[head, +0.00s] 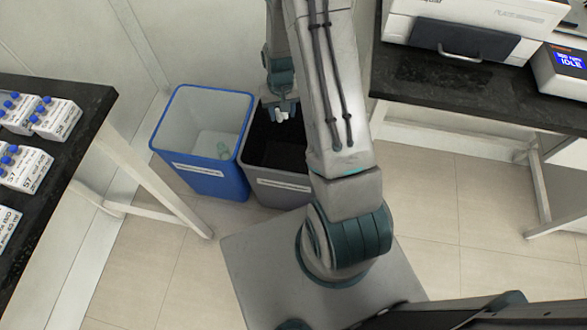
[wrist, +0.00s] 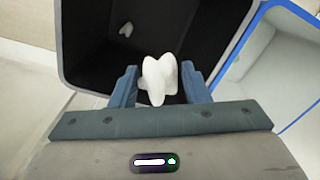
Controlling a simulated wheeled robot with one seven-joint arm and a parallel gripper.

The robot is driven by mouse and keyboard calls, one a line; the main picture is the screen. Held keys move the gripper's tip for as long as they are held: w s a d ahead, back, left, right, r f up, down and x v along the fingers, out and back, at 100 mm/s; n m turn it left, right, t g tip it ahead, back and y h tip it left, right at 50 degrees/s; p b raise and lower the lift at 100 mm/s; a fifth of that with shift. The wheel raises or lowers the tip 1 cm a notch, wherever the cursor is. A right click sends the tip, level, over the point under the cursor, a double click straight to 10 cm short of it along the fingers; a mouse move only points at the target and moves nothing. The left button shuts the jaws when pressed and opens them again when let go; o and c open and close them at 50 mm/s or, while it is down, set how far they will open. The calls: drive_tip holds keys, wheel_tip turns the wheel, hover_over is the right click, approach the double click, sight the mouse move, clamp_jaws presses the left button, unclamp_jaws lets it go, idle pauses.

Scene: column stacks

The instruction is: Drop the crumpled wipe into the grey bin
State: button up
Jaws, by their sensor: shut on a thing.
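The crumpled wipe (wrist: 160,78) is white and sits between the two fingers of my gripper (wrist: 165,88) in the wrist view. My gripper is shut on it. In the head view my gripper (head: 283,108) points down over the grey bin (head: 278,184), with the white wipe (head: 282,115) just showing at the fingertips. The bin's dark inside also shows beyond the fingers in the wrist view (wrist: 100,50). A small white piece (wrist: 126,29) lies inside the grey bin. My arm hides the bin's right side in the head view.
A blue bin (head: 209,183) stands against the grey bin's left side, with pale items inside. A black-topped bench with labelled boxes (head: 57,119) is at the left. Another bench (head: 480,98) with instruments is at the right. The tiled floor in front is mostly clear.

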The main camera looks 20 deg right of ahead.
drive_tip(key=d+f+m+b, duration=0.1)
drive_tip(key=d+f+b, duration=0.3)
drive_tip(key=b, duration=0.9)
drive_tip(key=shift+s+d+f+m, duration=0.25)
drive_tip(key=shift+s+f+m, duration=0.2)
drive_tip(key=shift+f, duration=0.2)
wheel_tip(320, 180, down, 6)
drive_tip(key=b, duration=0.5)
drive_tip(key=shift+r, duration=0.15)
drive_tip(key=o, duration=1)
drive_tip(key=shift+r, duration=0.15)
wheel_tip(320, 180, up, 14)
drive_tip(key=p, duration=0.5)
drive_tip(key=shift+f+p, duration=0.2)
drive_tip(key=shift+p, duration=0.2)
